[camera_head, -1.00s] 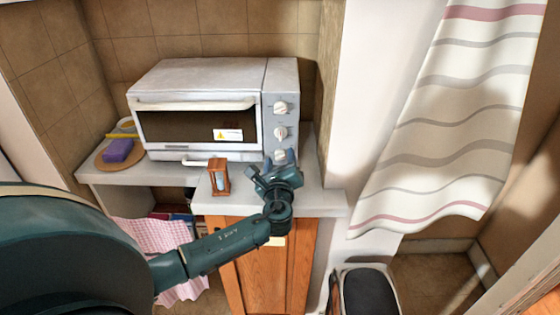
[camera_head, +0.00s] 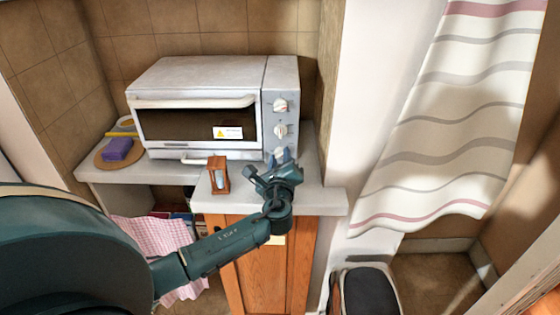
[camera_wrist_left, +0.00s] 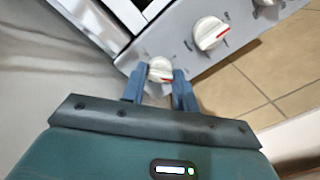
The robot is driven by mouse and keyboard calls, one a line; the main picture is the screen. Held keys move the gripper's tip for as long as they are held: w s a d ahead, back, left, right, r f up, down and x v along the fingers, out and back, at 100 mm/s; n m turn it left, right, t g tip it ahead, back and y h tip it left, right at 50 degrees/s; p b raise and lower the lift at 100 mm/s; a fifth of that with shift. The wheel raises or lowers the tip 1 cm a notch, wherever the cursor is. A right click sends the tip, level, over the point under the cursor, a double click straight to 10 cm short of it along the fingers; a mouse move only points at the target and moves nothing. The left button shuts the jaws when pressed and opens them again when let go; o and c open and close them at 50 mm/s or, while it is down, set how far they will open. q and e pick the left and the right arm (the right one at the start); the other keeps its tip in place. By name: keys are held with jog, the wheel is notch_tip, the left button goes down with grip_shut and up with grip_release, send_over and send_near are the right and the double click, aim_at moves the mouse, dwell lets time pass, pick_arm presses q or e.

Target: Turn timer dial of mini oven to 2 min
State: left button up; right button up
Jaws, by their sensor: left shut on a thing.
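The mini oven (camera_head: 200,82) is a pale grey box on the counter with a dark glass door. Its right-hand panel carries three white dials in a column: the top dial (camera_head: 280,106), the middle dial (camera_head: 280,131) and the bottom dial (camera_head: 282,154). My left gripper (camera_head: 280,160) is at the bottom dial. In the left wrist view, its blue fingers (camera_wrist_left: 160,82) are shut on either side of the bottom dial (camera_wrist_left: 160,68), which shows a red mark. The middle dial (camera_wrist_left: 209,33) is beside it. My right gripper is not in view.
A small wooden hourglass (camera_head: 218,176) stands on the counter (camera_head: 318,198) left of my gripper. A purple sponge (camera_head: 117,149) lies on a round board at the left. A striped curtain (camera_head: 455,130) hangs at the right, with a bin (camera_head: 368,292) below.

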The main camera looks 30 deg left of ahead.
pick_arm(q)
jog(key=o, duration=1)
jog(key=shift+c, duration=0.2)
jog(key=b+v, duration=0.1)
jog(key=v, duration=1.2)
jog(key=shift+d, duration=0.1)
